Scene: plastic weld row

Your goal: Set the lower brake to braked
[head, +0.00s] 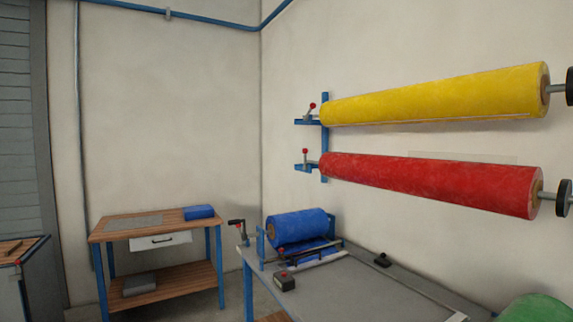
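Two long rolls hang on the right wall, a yellow roll (435,95) above a red roll (430,183). At the left end of the red roll is a small lever with a red knob, the lower brake (305,156), on a blue bracket. Its lever stands roughly upright. A similar upper brake (311,110) with a red knob sits at the left end of the yellow roll and leans slightly right. I cannot tell from here which setting either lever is in. Neither of my grippers shows in the head view.
A grey table (385,287) below the rolls carries a blue roll (297,229) on a stand with a crank, and a small dark block (285,281). A wooden workbench (150,226) stands at the back left. A green rounded object (537,308) is at bottom right.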

